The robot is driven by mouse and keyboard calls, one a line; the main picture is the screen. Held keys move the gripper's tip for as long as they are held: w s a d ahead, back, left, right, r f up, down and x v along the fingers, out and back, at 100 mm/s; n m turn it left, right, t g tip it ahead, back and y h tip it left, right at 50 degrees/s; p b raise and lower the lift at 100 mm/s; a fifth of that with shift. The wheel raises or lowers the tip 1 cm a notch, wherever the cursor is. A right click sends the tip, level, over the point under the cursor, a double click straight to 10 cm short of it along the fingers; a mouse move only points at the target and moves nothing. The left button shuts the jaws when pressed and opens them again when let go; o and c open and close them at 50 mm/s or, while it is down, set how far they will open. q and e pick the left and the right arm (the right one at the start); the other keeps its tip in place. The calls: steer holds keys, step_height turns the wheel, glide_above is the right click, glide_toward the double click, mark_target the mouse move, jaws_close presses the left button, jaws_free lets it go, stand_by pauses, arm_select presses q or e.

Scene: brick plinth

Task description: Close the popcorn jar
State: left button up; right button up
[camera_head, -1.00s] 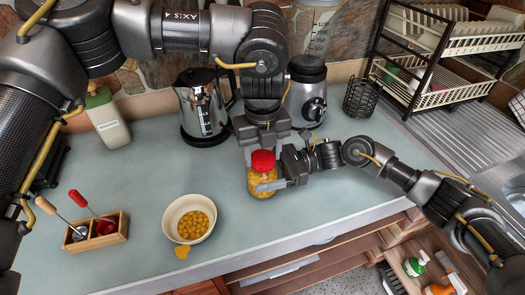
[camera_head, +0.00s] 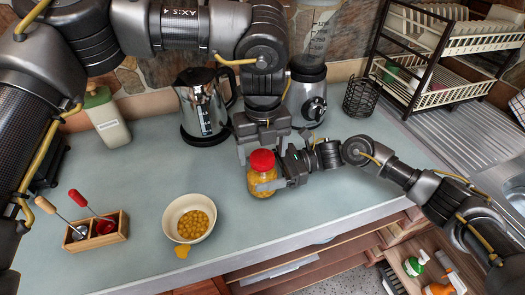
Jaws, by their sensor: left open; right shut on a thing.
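The popcorn jar (camera_head: 261,183) is clear with yellow kernels inside and stands upright on the counter near its front edge. Its red lid (camera_head: 262,160) sits on top of the jar's mouth; I cannot tell how tightly it is on. My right gripper (camera_head: 268,184) comes in from the right and is shut on the jar's body. My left gripper (camera_head: 262,150) points down from above, just behind and over the lid. It is open, with its fingers apart, and its far finger is partly hidden.
A wooden box with tools (camera_head: 97,235) is farther left. A kettle (camera_head: 203,108), blender (camera_head: 306,95) and wire basket (camera_head: 361,97) stand behind. The counter's middle left is clear.

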arm_select(q)
step_height(320, 180, up, 12)
steer(key=shift+f, duration=0.25)
arm_select(e)
steer(key=shift+f, duration=0.1)
steer(key=o, duration=2)
steer(key=shift+c, duration=0.2)
steer(key=shift+w+d+b, duration=0.2)
steer(key=shift+d+b, duration=0.25)
steer(key=shift+d, duration=0.1)
arm_select(q)
step_height(320, 180, down, 5)
steer(key=b, duration=0.4)
arm_select(e)
steer(key=v, duration=0.8)
steer(key=shift+w+d+f, duration=0.1)
steer(key=shift+d, duration=0.15)
arm_select(q)
steer(key=shift+f, duration=0.2)
arm_select(e)
steer(key=shift+w+d, duration=0.15)
steer(key=shift+d, duration=0.4)
